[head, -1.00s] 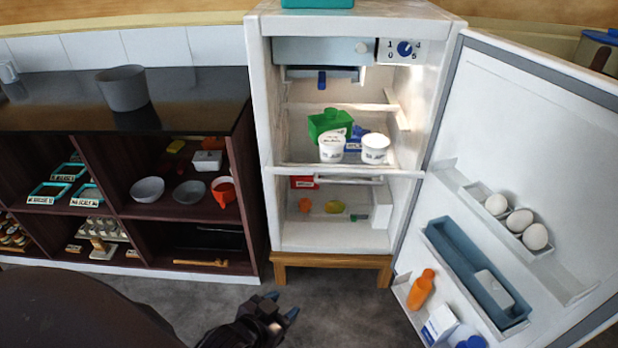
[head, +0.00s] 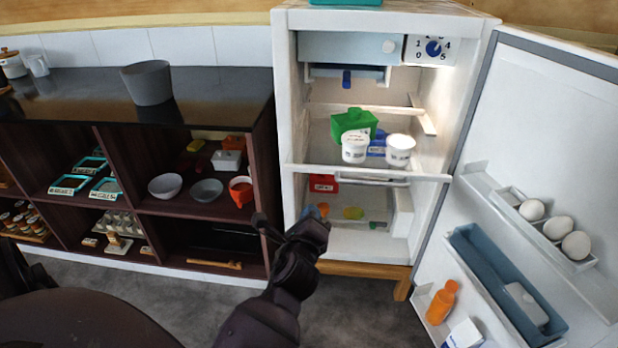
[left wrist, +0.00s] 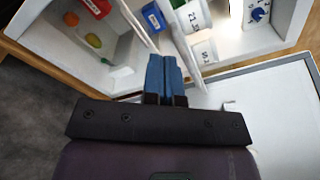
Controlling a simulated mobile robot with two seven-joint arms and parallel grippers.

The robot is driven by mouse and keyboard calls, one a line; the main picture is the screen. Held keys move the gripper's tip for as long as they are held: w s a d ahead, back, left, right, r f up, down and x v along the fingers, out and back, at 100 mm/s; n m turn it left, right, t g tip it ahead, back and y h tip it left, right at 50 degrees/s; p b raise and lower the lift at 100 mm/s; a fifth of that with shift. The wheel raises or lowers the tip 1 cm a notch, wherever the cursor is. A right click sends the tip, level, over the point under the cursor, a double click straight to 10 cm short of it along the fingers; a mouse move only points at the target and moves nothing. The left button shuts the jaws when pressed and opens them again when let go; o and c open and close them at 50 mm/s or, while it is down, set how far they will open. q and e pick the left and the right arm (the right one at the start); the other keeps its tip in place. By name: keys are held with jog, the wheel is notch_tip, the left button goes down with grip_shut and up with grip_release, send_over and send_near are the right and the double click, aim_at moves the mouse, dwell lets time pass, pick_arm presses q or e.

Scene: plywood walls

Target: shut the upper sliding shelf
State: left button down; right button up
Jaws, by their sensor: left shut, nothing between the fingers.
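The upper sliding shelf (head: 430,177) is a pale shelf inside the open fridge. Its front rim runs across the fridge mouth in the head view, and two white tubs (head: 355,147) (head: 400,150), a green box (head: 352,123) and a blue pack (head: 377,148) stand on it. My left gripper (head: 317,213) is shut and empty, below the shelf's rim at the left of the fridge opening. In the left wrist view its blue fingertips (left wrist: 165,78) are together, close to the shelf; I cannot tell whether they touch it. My right gripper is not in view.
The fridge door (head: 540,130) stands wide open at the right, with eggs (head: 556,228) and an orange bottle (head: 441,302) in its racks. A lower compartment holds a red box (head: 323,183) and small food. A dark shelf unit (head: 262,205) stands at the left.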

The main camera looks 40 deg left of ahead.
pick_arm(q)
jog(key=a+m, duration=0.1)
jog(key=m, duration=0.3)
jog(key=m+y+b, duration=0.1)
jog(key=m+b, duration=0.1)
jog(key=m, duration=0.4)
send_near(311, 169)
jog(key=x, duration=0.6)
jog(key=shift+d+f, duration=0.1)
jog(key=shift+f, duration=0.1)
jog(key=shift+w+a, duration=0.3)
jog(key=shift+w, duration=0.25)
jog(key=shift+w+a+r+n, duration=0.1)
jog(key=shift+w+r+n, duration=0.05)
jog(key=shift+n, duration=0.15)
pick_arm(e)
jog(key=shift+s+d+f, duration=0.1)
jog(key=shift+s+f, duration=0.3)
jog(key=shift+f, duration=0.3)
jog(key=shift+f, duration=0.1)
